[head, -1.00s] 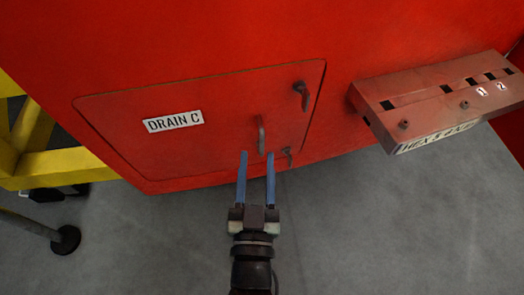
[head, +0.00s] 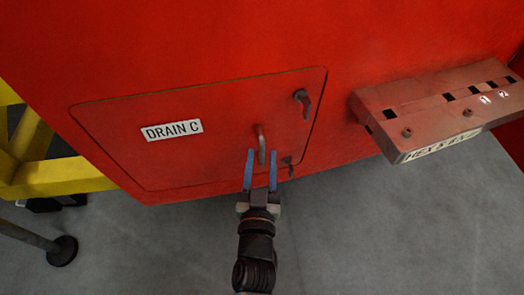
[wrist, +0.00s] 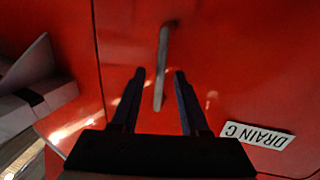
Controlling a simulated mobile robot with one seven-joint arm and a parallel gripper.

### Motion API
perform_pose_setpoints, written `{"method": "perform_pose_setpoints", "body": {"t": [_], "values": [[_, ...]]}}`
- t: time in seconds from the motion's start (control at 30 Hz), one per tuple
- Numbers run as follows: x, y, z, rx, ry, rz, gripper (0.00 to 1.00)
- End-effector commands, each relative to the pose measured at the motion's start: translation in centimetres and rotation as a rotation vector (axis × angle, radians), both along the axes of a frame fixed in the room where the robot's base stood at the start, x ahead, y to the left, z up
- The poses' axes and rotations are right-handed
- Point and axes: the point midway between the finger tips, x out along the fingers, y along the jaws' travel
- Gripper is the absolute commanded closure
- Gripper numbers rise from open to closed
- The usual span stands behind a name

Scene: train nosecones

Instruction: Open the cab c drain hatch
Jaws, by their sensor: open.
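The drain hatch (head: 215,140) is a red panel labelled DRAIN C (head: 172,130) in the head view and looks closed, flush with the red body. A grey bar handle (head: 261,144) stands upright on its right part. Two dark latches sit near its right edge, an upper latch (head: 303,101) and a lower latch (head: 288,164). My gripper (head: 261,168) is open with blue fingers, just below the handle in the head view. In the wrist view the handle (wrist: 162,68) appears between the fingertips (wrist: 160,75), its lower end between the fingers. I cannot tell whether they touch.
A red shelf with square slots (head: 440,110) juts out to the right of the hatch. A yellow frame (head: 60,178) stands at the left, with a dark post foot (head: 63,251) on the floor. The grey floor (head: 380,230) below is clear.

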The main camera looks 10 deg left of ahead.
Motion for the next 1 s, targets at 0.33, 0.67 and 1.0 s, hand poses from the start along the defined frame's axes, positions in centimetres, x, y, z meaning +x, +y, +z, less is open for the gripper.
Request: {"method": "perform_pose_setpoints", "body": {"t": [0.33, 0.67, 1.0], "values": [[2.1, 0.2, 0.0, 0.001, 0.001, 0.000, 0.55], [2.1, 0.2, 0.0, 0.000, 0.001, 0.000, 0.77], [2.0, 0.2, 0.0, 0.000, 0.000, 0.000, 1.00]]}}
